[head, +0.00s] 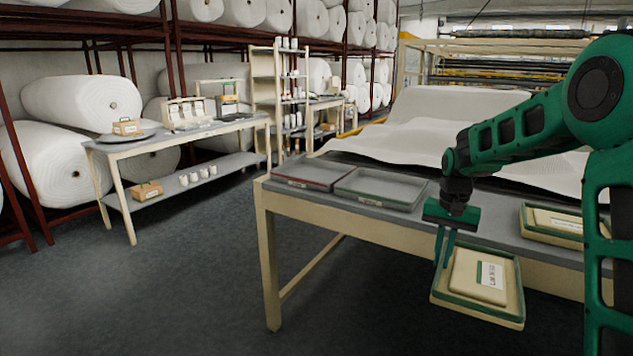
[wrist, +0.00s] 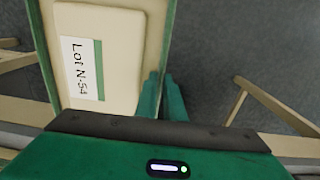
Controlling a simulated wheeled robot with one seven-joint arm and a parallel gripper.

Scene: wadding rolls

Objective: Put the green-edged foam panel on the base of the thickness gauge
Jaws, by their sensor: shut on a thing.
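The green-edged foam panel (head: 507,312) is cream with a green rim and hangs in front of the near table, tilted in the head view. A raised cream slab with a white label lies on its face. In the wrist view the panel (wrist: 104,20) fills the upper left, and its label reads "Lot N-54". My gripper (head: 443,262) is shut on the panel's edge; its fingers (wrist: 162,95) show at the panel's right edge in the wrist view. A small upright device (head: 228,106) on the far table may be the thickness gauge; its base is too small to make out.
The near table (head: 450,218) carries a red-edged tray (head: 313,172), an empty green-edged tray (head: 380,188) and another green-edged piece (head: 553,222) at right. The far table (head: 180,138) holds a round grey plate and small boxes. Open floor (head: 180,285) lies between the tables.

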